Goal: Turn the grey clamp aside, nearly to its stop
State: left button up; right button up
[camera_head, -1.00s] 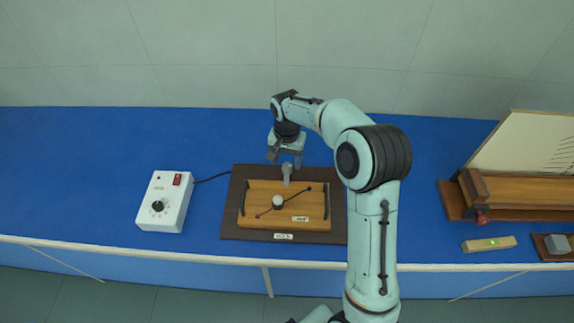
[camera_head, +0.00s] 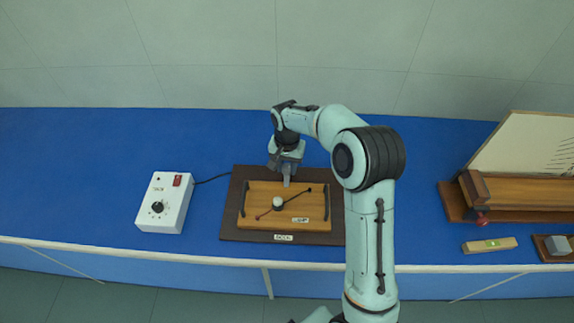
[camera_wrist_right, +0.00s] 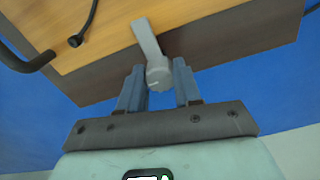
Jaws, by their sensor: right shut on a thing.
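The grey clamp (camera_head: 286,181) is a short lever at the back edge of the wooden tray (camera_head: 252,222), on a dark baseboard (camera_head: 230,229). In the right wrist view the clamp (camera_wrist_right: 147,38) reaches onto the wood, and its round end lies between my fingers. My right gripper (camera_head: 286,168) is at the clamp from behind, shut on its round end; the fingers also show in the right wrist view (camera_wrist_right: 159,85). A thin dark rod with a pale knob (camera_head: 278,203) lies across the tray. My left gripper is not in view.
A white control box (camera_head: 172,215) with a dial stands to the left, its cable running behind the baseboard. To the right are a wooden instrument (camera_head: 525,190) with a pale scale panel and a small level (camera_head: 489,245). The blue bench (camera_head: 85,165) is clear at the far left.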

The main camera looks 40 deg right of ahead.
jog(key=shift+n, duration=0.3)
jog(key=n, duration=0.3)
jog(key=shift+n, duration=0.4)
jog(key=n, duration=0.4)
jog(key=shift+n+p, duration=0.3)
jog(key=shift+p, duration=0.05)
jog(key=n, duration=0.4)
jog(key=shift+r, duration=0.1)
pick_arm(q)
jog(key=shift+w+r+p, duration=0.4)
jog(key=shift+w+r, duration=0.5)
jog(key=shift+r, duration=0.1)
pick_arm(e)
jog(key=shift+d+n, duration=0.1)
jog(key=shift+n, duration=2.3)
jog(key=o, duration=1)
jog(key=shift+o, duration=0.2)
